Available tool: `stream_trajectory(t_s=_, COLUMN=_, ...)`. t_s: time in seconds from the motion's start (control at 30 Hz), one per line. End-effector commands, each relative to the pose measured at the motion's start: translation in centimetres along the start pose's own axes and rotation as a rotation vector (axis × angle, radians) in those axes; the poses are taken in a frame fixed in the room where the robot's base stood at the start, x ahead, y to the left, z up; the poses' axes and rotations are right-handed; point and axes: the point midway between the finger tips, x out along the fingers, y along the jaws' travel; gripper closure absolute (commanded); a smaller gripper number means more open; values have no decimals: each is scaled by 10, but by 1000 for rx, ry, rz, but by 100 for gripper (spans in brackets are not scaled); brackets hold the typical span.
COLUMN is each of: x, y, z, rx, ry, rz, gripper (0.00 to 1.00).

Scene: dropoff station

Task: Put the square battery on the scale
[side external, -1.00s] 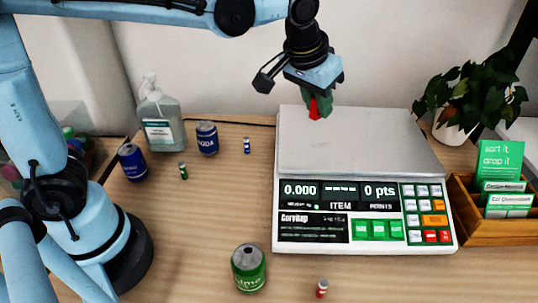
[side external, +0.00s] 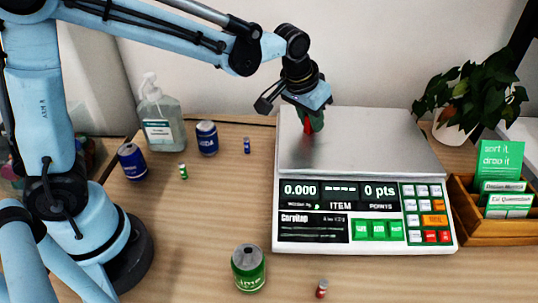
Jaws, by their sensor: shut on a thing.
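My gripper (side external: 311,122) is over the left rear part of the scale (side external: 380,150). It points down and is shut on a small red thing (side external: 307,127), which I take to be the square battery; the fingers hide most of it. The red thing is close above the metal plate, and I cannot tell whether it touches. The scale's display reads 0.000 and 0 pts.
Blue cans (side external: 207,138) and (side external: 132,161), small batteries (side external: 246,145) and (side external: 183,171), and a sanitizer bottle (side external: 160,118) stand left of the scale. A green can (side external: 248,268) and a small red battery (side external: 321,289) stand in front. A card box (side external: 500,225) and plant (side external: 470,95) are right.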

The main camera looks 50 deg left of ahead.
Motion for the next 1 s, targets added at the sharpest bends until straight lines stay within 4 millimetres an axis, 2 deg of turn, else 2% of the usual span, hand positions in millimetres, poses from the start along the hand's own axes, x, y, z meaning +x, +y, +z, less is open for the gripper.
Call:
stream_trajectory(t_s=0.13, x=3, y=0, z=1, rx=0, ry=0, rz=0, gripper=100)
stream_trajectory(t_s=0.17, x=3, y=0, z=1, rx=0, ry=0, rz=0, gripper=74)
stream_trajectory(t_s=0.3, x=2, y=0, z=1, rx=0, ry=0, rz=0, gripper=53)
stream_trajectory(t_s=0.67, x=0, y=0, z=0, rx=0, ry=0, rz=0, gripper=52)
stream_trajectory(t_s=0.87, x=-24, y=0, z=0, rx=0, ry=0, rz=0, gripper=52)
stream_trajectory(t_s=1.0, x=-52, y=0, z=0, rx=0, ry=0, rz=0, gripper=52)
